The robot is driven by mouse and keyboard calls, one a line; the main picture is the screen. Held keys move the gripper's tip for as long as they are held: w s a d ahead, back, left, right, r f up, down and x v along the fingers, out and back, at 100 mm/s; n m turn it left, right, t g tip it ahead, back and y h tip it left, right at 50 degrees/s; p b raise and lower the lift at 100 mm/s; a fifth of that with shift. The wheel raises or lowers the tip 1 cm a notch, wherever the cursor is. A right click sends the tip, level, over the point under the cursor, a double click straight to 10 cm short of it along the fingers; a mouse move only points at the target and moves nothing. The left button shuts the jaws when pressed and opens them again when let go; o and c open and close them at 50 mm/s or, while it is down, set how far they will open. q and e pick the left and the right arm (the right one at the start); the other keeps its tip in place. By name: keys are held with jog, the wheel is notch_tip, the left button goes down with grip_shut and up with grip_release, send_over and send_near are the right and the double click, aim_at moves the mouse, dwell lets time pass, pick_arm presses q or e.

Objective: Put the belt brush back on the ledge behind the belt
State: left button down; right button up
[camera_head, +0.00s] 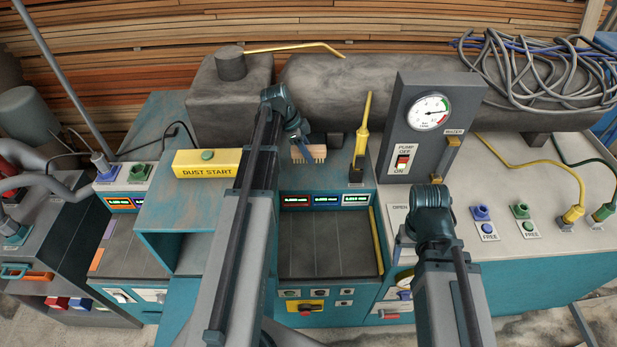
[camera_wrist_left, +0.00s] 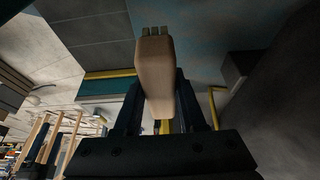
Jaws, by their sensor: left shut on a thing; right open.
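The belt brush (camera_head: 317,151) has a pale wooden block with a row of bristles along its lower edge. My left gripper (camera_head: 300,147) is shut on it. In the left wrist view the brush's tan wooden body (camera_wrist_left: 154,62) stands between the two dark fingers, with grey bristle tufts beyond it.
A yellow-handled tool (camera_head: 362,132) stands upright right of the brush. Three lit displays (camera_head: 326,200) sit on the face below the ledge. A yellow DUST START box (camera_head: 207,163) is at the left, a gauge panel (camera_head: 430,115) at the right. The belt top is clear.

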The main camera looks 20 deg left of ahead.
pick_arm(q)
notch_tip(320, 180, down, 5)
jog(key=b, duration=0.4)
jog(key=shift+f, duration=0.2)
jog(key=shift+b, duration=0.35)
notch_tip(320, 180, down, 4)
jog(key=b, duration=0.3)
jog(key=shift+r, duration=0.15)
jog(key=shift+b, duration=0.4)
jog(key=shift+c, duration=2.4)
grip_release()
